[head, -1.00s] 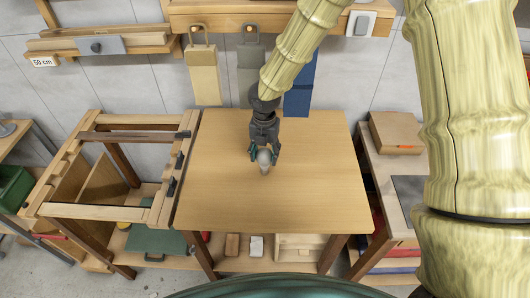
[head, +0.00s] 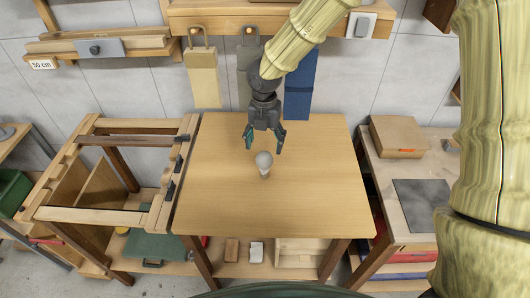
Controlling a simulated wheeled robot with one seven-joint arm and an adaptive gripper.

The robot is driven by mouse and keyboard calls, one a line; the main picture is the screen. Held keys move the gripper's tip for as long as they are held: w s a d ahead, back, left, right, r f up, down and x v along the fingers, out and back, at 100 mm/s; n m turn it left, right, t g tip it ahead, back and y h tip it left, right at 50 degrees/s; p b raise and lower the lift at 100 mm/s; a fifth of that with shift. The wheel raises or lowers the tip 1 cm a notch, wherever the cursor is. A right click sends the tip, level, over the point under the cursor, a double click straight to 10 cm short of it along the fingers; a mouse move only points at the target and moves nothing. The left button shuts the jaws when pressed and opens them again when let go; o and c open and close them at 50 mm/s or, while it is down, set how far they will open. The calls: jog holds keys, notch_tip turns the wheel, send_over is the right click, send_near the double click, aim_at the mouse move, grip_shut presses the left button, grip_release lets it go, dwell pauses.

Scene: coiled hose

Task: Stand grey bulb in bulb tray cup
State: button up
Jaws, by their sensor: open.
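A grey bulb (head: 264,162) stands near the middle of the wooden table in the head view, its round glass end up and its narrow base down. Any cup under its base is too small or hidden to make out. My gripper (head: 264,145) is open and empty. Its dark fingers are spread just behind and above the bulb in the picture, apart from it. I see no bulb tray that I can tell for certain.
The wooden table top (head: 220,200) is otherwise bare. A slotted wooden frame (head: 100,214) stands at its left. A side bench (head: 405,195) with a cardboard box (head: 397,135) stands at its right. Cloths (head: 203,80) hang from a wall rail behind.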

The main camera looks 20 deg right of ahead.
jog(key=shift+r+b, duration=0.45)
jog(key=shift+r, duration=2.25)
